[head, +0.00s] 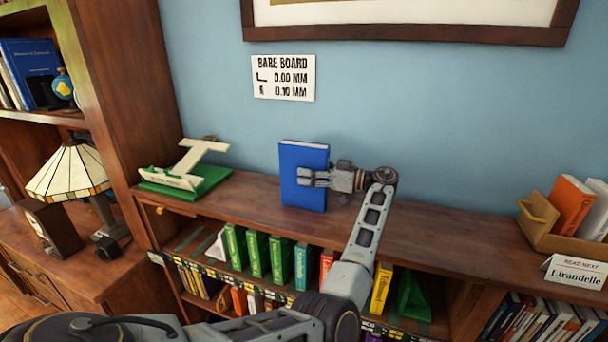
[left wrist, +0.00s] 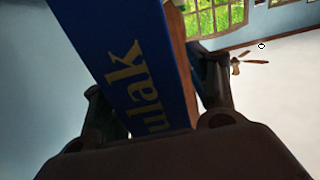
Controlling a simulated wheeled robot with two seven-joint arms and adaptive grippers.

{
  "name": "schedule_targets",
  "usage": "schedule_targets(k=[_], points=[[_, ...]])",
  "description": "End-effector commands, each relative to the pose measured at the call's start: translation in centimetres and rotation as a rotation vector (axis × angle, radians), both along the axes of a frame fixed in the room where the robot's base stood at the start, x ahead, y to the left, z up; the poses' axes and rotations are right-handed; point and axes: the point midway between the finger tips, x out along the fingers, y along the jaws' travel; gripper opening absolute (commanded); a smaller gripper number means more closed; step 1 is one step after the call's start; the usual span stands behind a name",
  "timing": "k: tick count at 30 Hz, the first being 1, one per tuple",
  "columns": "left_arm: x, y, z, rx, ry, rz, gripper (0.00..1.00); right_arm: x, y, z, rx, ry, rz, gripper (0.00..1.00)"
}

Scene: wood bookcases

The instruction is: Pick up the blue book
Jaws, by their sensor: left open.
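The blue book (head: 304,155) stands upright on top of the low wooden bookcase, near the blue wall. My left gripper (head: 312,179) is open at the book, reaching in from its right side, with fingers in front of the cover. In the left wrist view the blue book (left wrist: 125,65), with large yellow letters, lies between the two spread fingers of my left gripper (left wrist: 155,105). Whether either finger touches the book I cannot tell. My right gripper is not in view.
The low bookcase's top (head: 450,220) is clear right of the book, up to a wooden book box (head: 535,222). A green-based stand (head: 190,180) sits to the left. Several green, red and yellow books (head: 257,255) fill the shelf below. Another blue book (head: 32,58) stands in the left bookcase.

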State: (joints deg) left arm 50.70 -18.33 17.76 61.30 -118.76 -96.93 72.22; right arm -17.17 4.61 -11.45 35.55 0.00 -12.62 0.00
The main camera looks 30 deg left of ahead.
Motion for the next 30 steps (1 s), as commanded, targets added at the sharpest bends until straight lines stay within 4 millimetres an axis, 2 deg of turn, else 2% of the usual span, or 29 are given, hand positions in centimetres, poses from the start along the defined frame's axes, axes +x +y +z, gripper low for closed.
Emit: schedule_targets(k=[18,30], points=[[-0.13,0.53,-0.09,0.0,0.001,-0.001,0.58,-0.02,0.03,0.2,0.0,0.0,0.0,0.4],[-0.13,0.53,-0.08,0.0,0.001,-0.001,0.06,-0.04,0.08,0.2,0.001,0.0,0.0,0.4]])
